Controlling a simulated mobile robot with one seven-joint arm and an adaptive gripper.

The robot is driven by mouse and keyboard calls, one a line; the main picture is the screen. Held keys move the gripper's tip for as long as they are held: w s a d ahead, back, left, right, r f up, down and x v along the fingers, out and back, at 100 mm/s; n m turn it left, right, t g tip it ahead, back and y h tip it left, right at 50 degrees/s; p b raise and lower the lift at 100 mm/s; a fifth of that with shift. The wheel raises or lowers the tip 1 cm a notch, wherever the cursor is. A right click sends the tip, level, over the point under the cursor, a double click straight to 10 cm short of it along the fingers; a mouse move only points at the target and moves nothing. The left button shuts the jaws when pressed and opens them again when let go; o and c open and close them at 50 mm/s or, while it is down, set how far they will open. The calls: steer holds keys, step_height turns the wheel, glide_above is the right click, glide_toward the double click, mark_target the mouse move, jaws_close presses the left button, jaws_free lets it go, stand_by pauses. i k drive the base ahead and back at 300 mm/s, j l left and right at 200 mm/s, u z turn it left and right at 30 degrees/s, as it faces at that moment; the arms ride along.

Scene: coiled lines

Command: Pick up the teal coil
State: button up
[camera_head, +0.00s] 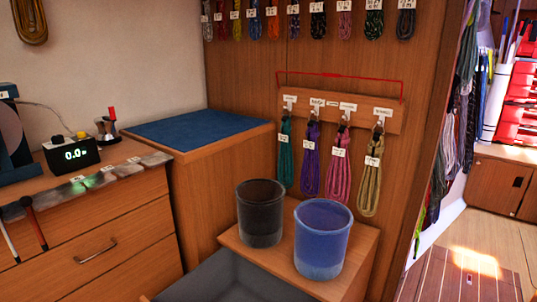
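The teal coil (285,155) hangs from the leftmost hook of a wooden hook board (340,115) on the wood-panelled wall. It has a small white tag, and a white label sits above its hook. Its lower end hangs just above and behind the dark cup. To its right on the same board hang a purple coil (311,160), a pink coil (340,168) and a beige coil (370,185). My gripper is not in view.
A dark cup (260,213) and a blue cup (322,240) stand on a wooden ledge (345,284) below the coils. A blue-topped cabinet (195,130) is to the left. Drawers with a digital display (72,154) stand far left. Several coils hang higher up. Open floor (480,255) lies right.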

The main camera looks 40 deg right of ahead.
mark_target(284, 138)
steer(key=l+u, duration=0.7)
steer(key=l, duration=0.25)
steer(key=l+u, duration=0.1)
steer(key=l, duration=0.3)
steer(key=k+l, duration=0.15)
steer(key=l, duration=0.25)
steer(key=l+u, duration=0.15)
steer(key=l, duration=0.25)
steer(key=k+l, duration=0.1)
steer(key=l, duration=0.35)
steer(key=k+l, duration=0.1)
steer(key=l, duration=0.35)
steer(key=k+l, duration=0.1)
steer(key=l, duration=0.35)
steer(key=k+l, duration=0.15)
steer(key=l, duration=0.3)
steer(key=k+l+u, duration=0.1)
steer(key=l, duration=0.35)
steer(key=k+l, duration=0.1)
steer(key=l, duration=0.35)
steer(key=k+l, duration=0.15)
steer(key=l, duration=0.3)
